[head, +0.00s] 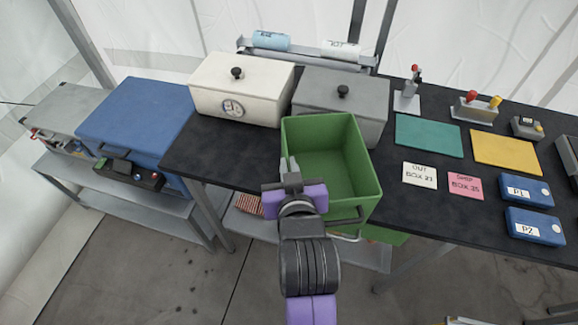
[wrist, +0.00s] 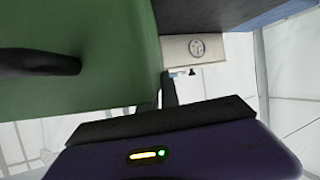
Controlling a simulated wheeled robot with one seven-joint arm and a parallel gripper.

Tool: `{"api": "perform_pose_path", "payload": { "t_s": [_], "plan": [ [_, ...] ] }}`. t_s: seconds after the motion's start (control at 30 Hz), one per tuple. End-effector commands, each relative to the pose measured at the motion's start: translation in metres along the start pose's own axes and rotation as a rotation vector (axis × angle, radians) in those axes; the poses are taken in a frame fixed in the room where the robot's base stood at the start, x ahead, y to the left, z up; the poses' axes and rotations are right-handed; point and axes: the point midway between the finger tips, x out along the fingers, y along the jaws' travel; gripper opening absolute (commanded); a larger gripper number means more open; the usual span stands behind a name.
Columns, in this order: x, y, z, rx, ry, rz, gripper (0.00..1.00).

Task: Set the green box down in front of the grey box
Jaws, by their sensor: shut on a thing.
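The green box (head: 330,150) is open-topped and looks empty, with a dark handle (head: 345,217) on its near side. It is upright at the table's front edge, its near part out past the edge. I cannot tell whether its base touches the table. The grey box (head: 342,98), lidded with a black knob, stands right behind it, partly covered by it. My gripper (head: 289,168) is shut on the green box's left wall near the front corner. In the wrist view, the green wall (wrist: 100,95) and its handle fill the left, beside the fingers (wrist: 168,92).
A white box (head: 240,90) with a dial stands left of the grey box. The black table (head: 385,160) carries a green mat (head: 429,136), a yellow mat (head: 505,152), labels and blue cases to the right. A blue box (head: 137,115) stands on a lower bench at left.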

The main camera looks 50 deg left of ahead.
Motion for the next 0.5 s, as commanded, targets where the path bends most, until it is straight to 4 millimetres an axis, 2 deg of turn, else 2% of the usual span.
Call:
{"api": "perform_pose_path", "payload": {
  "t_s": [0.3, 0.33, 0.4, 0.43, 0.5],
  "plan": [
    [0.0020, 0.0004, 0.0028, -0.002, 0.009, 0.002, 0.00],
    [0.0026, 0.0001, 0.0063, 0.000, 0.001, 0.001, 0.10],
    [0.0026, 0.0001, 0.0063, 0.000, 0.001, 0.001, 0.24],
    [0.0026, 0.0001, 0.0062, 0.000, 0.001, 0.001, 0.28],
    [0.0025, 0.0001, 0.0062, 0.000, 0.001, 0.001, 0.28]
  ]
}}
